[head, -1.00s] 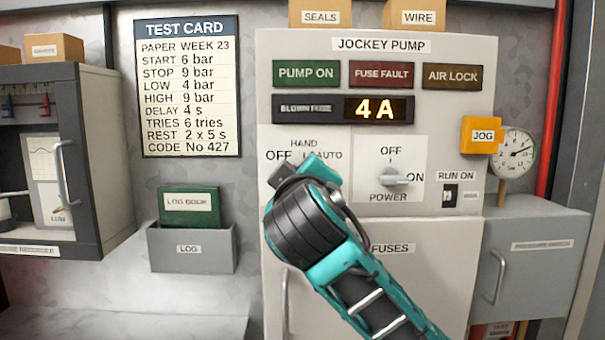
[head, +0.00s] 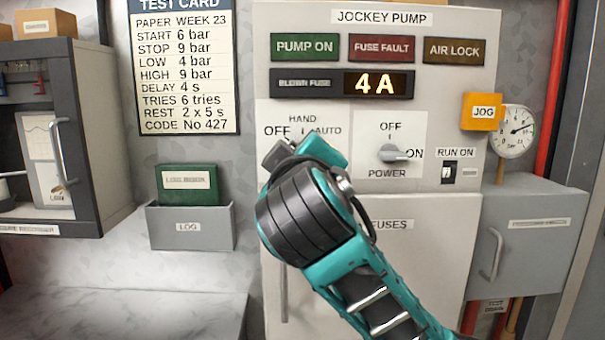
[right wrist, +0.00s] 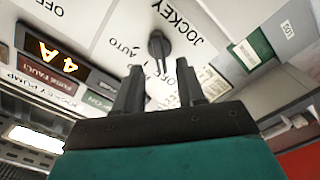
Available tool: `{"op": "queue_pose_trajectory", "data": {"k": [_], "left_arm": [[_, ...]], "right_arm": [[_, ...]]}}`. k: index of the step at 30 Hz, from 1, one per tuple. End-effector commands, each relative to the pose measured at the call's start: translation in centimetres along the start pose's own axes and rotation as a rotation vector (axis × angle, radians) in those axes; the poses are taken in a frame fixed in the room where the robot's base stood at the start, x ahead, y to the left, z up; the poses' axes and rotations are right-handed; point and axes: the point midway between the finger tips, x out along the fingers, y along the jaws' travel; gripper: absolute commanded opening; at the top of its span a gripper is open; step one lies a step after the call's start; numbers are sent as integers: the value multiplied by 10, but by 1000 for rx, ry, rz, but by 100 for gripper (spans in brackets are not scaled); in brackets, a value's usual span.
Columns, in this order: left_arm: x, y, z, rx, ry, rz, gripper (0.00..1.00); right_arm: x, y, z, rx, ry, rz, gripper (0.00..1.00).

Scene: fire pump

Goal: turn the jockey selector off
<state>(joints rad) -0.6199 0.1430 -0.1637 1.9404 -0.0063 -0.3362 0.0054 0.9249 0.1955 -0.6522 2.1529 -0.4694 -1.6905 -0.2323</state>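The jockey selector (right wrist: 158,46) is a dark knob on the pale panel in the right wrist view, with AUTO and JOCKEY lettering beside it. In the head view my right gripper (head: 281,150) and wrist cover it, below the OFF, HAND and AUTO labels. In the right wrist view my right gripper (right wrist: 159,72) has its two fingers apart. The knob shows in line with the gap between them, just beyond the tips; I cannot tell whether they touch it. The selector's exact setting is unclear. My left gripper is out of view.
The power knob (head: 393,153) is right of my wrist and points towards ON. An orange JOG box (head: 482,112), a gauge (head: 514,130) and a RUN ON switch (head: 448,172) are farther right. The display (head: 375,84) reads 4 A. A log holder (head: 190,228) is at left.

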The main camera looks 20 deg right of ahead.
Motion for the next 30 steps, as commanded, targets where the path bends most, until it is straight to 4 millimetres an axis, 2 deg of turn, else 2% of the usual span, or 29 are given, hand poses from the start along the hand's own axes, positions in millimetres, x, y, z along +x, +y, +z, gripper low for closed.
{"op": "queue_pose_trajectory", "data": {"k": [1,6,12,17,26,30], "left_arm": [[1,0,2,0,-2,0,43],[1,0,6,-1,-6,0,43],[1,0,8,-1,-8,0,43],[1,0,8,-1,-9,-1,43],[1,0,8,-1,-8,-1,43],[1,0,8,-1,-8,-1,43]], "right_arm": [[-13,-1,0,5,5,-2,39],[-49,0,-1,4,5,-1,39],[-77,1,-1,2,3,2,39],[-85,1,0,2,1,2,39],[-85,0,1,2,-1,-1,39],[-78,-16,17,11,-34,-58,39]]}}
